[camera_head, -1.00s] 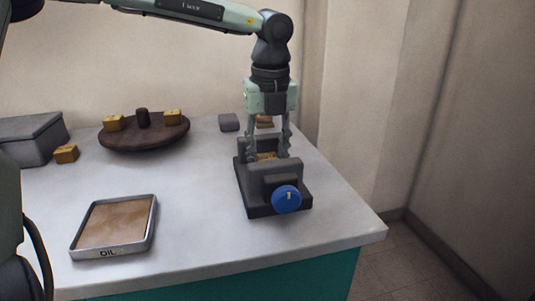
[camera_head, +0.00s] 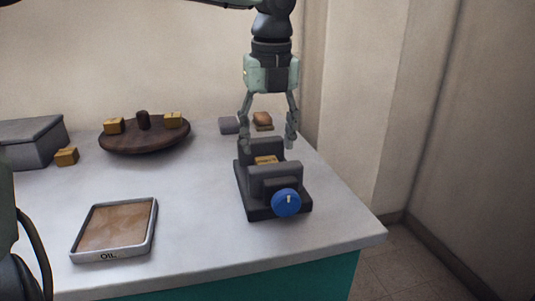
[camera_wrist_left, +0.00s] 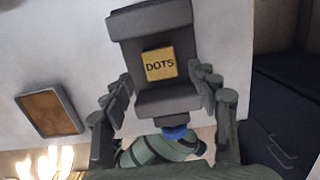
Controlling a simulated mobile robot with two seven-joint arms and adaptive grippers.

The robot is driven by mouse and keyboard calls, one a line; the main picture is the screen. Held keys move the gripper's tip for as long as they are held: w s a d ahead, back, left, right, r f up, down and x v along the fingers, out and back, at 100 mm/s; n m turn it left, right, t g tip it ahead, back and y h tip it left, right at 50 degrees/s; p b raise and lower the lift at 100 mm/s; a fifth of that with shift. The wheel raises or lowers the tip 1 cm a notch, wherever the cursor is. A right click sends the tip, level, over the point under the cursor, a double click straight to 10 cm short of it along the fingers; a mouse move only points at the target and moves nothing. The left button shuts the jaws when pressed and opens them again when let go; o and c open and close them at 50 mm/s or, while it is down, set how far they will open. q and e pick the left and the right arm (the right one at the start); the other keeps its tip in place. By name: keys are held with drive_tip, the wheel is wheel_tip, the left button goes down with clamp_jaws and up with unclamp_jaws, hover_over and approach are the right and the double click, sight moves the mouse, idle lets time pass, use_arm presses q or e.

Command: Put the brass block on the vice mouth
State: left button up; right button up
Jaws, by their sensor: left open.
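The vice (camera_head: 257,196) is dark grey with a blue round knob (camera_head: 287,202) and stands near the right end of the bench. A brass block (camera_head: 265,160) sits in the vice mouth between its two jaws. In the left wrist view the block (camera_wrist_left: 159,65) shows the word DOTS on its top face, between the vice jaws (camera_wrist_left: 150,22). My left gripper (camera_head: 268,144) is open and empty above the vice, its fingers spread and clear of the block. My right gripper is not in view.
A round dark wooden stand (camera_head: 145,142) holds two brass blocks around a central knob. Another brass block (camera_head: 66,156) lies beside a grey box (camera_head: 30,141). An oil tray (camera_head: 151,228) is at the front left. Small grey and brown items sit behind the vice.

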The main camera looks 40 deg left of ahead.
use_arm(q)
wheel_tip(320, 180, up, 8)
drive_tip(key=shift+s+d+f, duration=0.15)
drive_tip(key=shift+s+d, duration=0.15)
drive_tip(key=shift+d, duration=0.05)
